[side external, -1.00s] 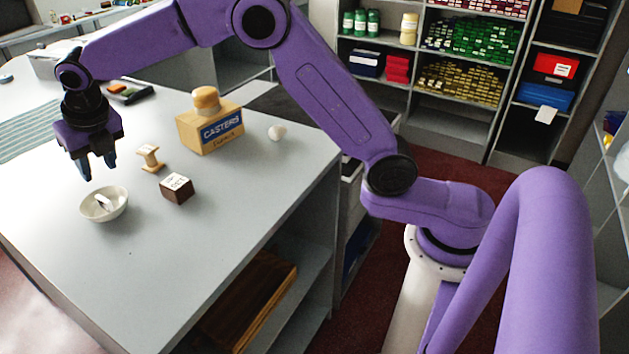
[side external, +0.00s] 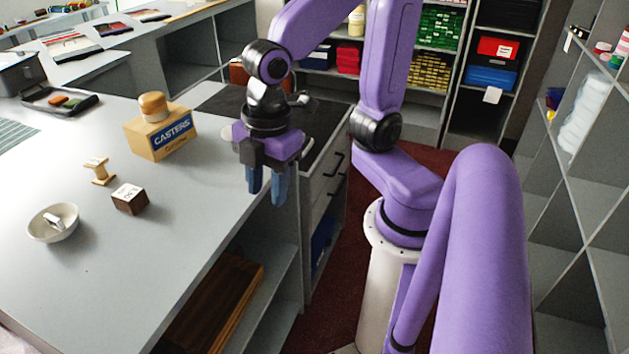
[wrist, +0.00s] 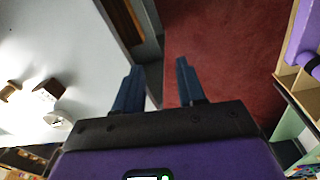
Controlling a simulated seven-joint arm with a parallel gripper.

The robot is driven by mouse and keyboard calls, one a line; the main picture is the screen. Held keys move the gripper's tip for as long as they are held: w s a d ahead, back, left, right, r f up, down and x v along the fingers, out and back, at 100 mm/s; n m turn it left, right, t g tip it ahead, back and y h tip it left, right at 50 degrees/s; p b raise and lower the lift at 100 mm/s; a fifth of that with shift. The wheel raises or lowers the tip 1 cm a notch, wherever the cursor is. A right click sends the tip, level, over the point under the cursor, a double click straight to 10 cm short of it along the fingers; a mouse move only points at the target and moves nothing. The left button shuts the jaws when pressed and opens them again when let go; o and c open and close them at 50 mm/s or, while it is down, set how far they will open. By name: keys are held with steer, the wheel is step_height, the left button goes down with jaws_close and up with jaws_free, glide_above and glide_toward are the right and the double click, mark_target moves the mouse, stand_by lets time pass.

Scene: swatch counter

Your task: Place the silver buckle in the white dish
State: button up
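The white dish (side external: 42,232) stands on the grey counter at the lower left of the side view. The silver buckle (side external: 55,221) lies inside the dish, tilted against its inner wall. My gripper (side external: 266,192) is well to the right of the dish, out by the counter's right edge. Its blue fingers are apart with nothing between them. In the wrist view the open fingers (wrist: 158,90) point past the counter edge toward the red floor.
A dark wooden cube (side external: 130,203) and a wooden spool (side external: 99,172) stand near the dish. A casters box (side external: 160,137) with a round wooden knob on top is behind them. The front of the counter (side external: 120,280) is clear. Open shelving (side external: 262,300) lies below its right edge.

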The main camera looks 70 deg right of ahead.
steer(key=s+d+f+m, duration=0.2)
steer(key=s+d+m, duration=0.1)
steer(key=s+d, duration=0.2)
steer(key=shift+s+d+m+g, duration=0.15)
steer(key=shift+s+m+g, duration=0.15)
steer(key=shift+s, duration=0.5)
